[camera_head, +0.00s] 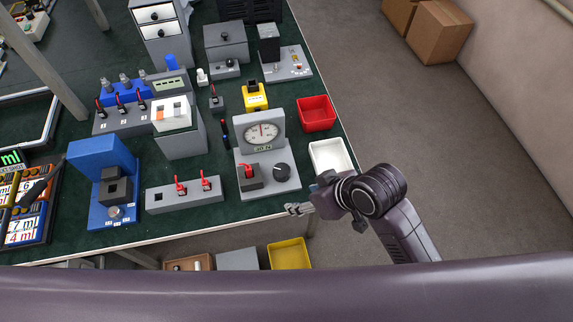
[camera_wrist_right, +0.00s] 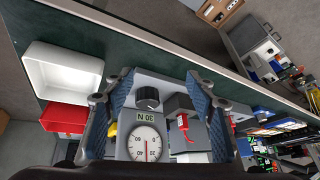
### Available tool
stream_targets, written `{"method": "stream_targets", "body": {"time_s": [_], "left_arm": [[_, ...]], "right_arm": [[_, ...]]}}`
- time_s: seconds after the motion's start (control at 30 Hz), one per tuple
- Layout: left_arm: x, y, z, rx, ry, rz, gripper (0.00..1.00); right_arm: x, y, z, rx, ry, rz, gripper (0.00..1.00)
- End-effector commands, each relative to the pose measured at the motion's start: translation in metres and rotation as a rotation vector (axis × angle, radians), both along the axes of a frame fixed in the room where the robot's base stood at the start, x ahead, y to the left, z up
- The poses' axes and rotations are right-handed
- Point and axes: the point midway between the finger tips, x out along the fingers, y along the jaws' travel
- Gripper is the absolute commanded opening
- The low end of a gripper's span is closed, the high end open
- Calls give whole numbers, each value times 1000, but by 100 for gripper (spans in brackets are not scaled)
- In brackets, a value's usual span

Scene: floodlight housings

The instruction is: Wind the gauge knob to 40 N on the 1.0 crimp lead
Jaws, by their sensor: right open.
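The grey force gauge (camera_head: 279,130) stands on the table with a round white dial (camera_head: 262,133), a small green readout (camera_head: 263,149) and a black knob (camera_head: 282,172) at its right front. The readout looks like 30 N, but is small. A red-topped lead (camera_head: 249,171) sits in the dark clamp block left of the knob; its label is not legible. My right gripper (camera_head: 298,209) is open and empty at the table's front edge, apart from the gauge. In the right wrist view the knob (camera_wrist_right: 148,97) appears between the open fingers (camera_wrist_right: 158,78). My left gripper is not seen.
A grey holder (camera_head: 185,196) with two red-topped leads stands left of the gauge. A white tray (camera_head: 330,156) and a red tray (camera_head: 317,114) lie to its right. A blue press (camera_head: 103,184) stands further left.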

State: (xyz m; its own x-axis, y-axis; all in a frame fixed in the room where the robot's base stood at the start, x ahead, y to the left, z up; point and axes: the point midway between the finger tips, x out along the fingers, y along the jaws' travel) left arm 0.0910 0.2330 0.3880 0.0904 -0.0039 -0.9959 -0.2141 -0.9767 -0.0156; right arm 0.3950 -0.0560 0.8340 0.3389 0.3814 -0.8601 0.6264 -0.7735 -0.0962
Motion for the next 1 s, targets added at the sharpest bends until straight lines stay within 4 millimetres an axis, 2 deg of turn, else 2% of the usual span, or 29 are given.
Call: {"method": "stream_targets", "body": {"time_s": [0.03, 0.2, 0.4, 0.57, 0.8, 1.0], "left_arm": [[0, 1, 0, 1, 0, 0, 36], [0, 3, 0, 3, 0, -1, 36], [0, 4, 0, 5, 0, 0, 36], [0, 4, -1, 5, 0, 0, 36], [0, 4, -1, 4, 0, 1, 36], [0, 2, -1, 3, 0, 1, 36]], "right_arm": [[9, 10, 6, 1, -17, 52, 51], [26, 38, 21, 3, -45, 214, 51], [42, 51, 32, -32, -52, 375, 51], [57, 49, 40, -77, -45, 472, 51], [78, 31, 50, -144, -17, 551, 51], [85, 23, 54, -165, -1, 567, 51]]}}
